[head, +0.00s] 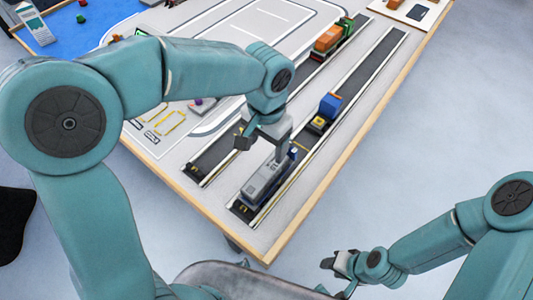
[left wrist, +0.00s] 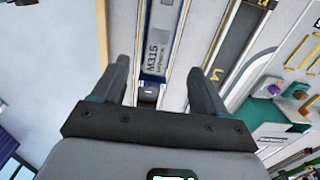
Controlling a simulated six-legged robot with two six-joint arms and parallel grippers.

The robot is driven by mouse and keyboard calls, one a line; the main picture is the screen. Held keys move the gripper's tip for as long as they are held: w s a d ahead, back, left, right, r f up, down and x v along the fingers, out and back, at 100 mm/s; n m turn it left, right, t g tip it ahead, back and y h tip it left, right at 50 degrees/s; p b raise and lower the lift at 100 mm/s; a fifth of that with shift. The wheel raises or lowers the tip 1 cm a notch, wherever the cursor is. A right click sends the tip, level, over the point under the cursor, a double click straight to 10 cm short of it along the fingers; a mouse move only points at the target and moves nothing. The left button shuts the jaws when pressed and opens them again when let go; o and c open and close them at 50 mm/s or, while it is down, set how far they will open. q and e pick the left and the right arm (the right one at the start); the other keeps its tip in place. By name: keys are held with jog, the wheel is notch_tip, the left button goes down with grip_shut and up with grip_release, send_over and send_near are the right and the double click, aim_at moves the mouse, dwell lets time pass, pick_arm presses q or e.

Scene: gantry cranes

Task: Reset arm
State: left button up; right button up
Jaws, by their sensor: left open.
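My left gripper (head: 264,145) is over the front end of the table (head: 290,232), close to a grey vehicle (head: 266,182) in the near lane. In the left wrist view, my left gripper's (left wrist: 161,82) two fingers stand apart with nothing held between them. The grey vehicle, marked M315 (left wrist: 160,40), lies beyond the fingertips there. Whether a finger touches it I cannot tell. My right gripper (head: 343,275) is low at the bottom of the head view, beyond the table's edge. Its jaws are too small to judge.
A blue and yellow vehicle (head: 326,112) stands further along the near lane. An orange and green vehicle (head: 331,38) is on the far lane. A blue mat (head: 75,32) lies at the upper left. Open floor (head: 450,120) is right of the table.

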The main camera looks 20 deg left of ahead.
pick_arm(q)
jog(key=shift+r, duration=0.7)
